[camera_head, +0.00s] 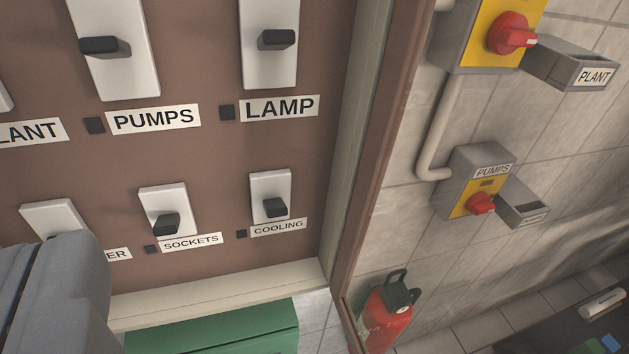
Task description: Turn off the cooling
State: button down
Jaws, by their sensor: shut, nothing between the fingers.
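The cooling switch is a small white plate (270,185) with a black lever (275,207), low on the right of the brown panel. Its lever sits at the lower part of the plate and sticks out towards me. The label COOLING (278,228) is below it, with a small dark square at the label's left. Nothing touches or covers this switch. A grey rounded part of mine fills the lower left corner, well left of the switch. No fingertips of my gripper show.
The sockets switch (165,224) is just left of cooling; the lamp (277,39) and pumps (99,45) switches are above. A pale frame edges the panel. Isolator boxes (479,165) hang on the tiled wall at right. A red extinguisher (386,315) and green box (215,330) are below.

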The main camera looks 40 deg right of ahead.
jog(key=w+d+f+m+h+p, duration=0.1)
jog(key=w+d+f+h+p, duration=0.1)
jog(key=w+d+f, duration=0.4)
jog(key=d+f, duration=0.5)
jog(key=shift+w+d+f+m+h, duration=0.2)
jog(key=shift+d+f+m+h, duration=0.1)
jog(key=shift+d+f+m, duration=0.1)
jog(key=shift+w, duration=0.1)
